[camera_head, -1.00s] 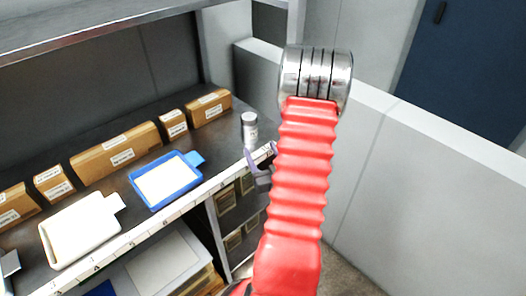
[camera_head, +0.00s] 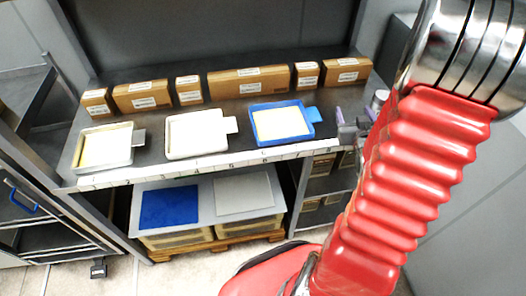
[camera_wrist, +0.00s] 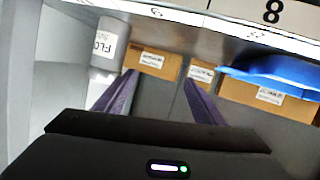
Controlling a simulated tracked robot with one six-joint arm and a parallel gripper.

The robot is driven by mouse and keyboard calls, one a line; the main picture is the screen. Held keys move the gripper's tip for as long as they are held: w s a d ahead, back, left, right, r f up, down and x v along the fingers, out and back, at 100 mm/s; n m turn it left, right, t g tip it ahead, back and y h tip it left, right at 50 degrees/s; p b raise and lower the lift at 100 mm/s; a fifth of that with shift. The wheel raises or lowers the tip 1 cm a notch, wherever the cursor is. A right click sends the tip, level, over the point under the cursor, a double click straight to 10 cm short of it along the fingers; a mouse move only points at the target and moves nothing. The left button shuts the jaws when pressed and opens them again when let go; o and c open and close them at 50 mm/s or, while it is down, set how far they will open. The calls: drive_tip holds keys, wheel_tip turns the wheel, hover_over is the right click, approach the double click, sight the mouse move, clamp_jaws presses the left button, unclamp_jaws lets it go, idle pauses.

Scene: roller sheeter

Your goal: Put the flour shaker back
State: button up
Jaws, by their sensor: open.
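The flour shaker (camera_wrist: 108,45) is a pale cylinder with a label reading "FLO" in the wrist view. It stands on the shelf at the upper left, outside the jaws and beyond the left finger. In the head view the shaker (camera_head: 380,99) shows at the right end of the shelf, partly hidden by my red arm. My gripper (camera_wrist: 158,82) has two purple fingers spread apart with nothing between them. In the head view my gripper (camera_head: 352,122) is at the shelf's front edge, close beside the shaker; I cannot tell whether they touch.
Cardboard boxes (camera_head: 248,82) line the back of the shelf (camera_head: 160,120). A blue tray (camera_head: 318,112), a white tray (camera_head: 232,126) and a metal tray (camera_head: 138,136) sit along the numbered front edge. A grey wall (camera_head: 470,200) stands to the right. Bins (camera_head: 212,190) are below.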

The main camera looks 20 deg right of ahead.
drive_tip(key=w+a+r+n+g+y, duration=0.15)
drive_tip(key=a+r, duration=0.35)
drive_tip(key=a, duration=0.5)
drive_tip(key=a+r+n+g+y, duration=0.15)
drive_tip(key=a+r, duration=0.25)
drive_tip(key=a, duration=0.6)
drive_tip(key=s+a+r+g+y, duration=0.2)
drive_tip(key=s+a, duration=0.5)
drive_tip(key=a, duration=0.1)
drive_tip(key=s+a+r+n+g+y, duration=0.1)
drive_tip(key=s+a+r+g+y, duration=0.1)
drive_tip(key=s+a, duration=0.5)
drive_tip(key=shift+s+a+r, duration=0.2)
drive_tip(key=shift+a+r, duration=0.3)
drive_tip(key=shift+a, duration=0.45)
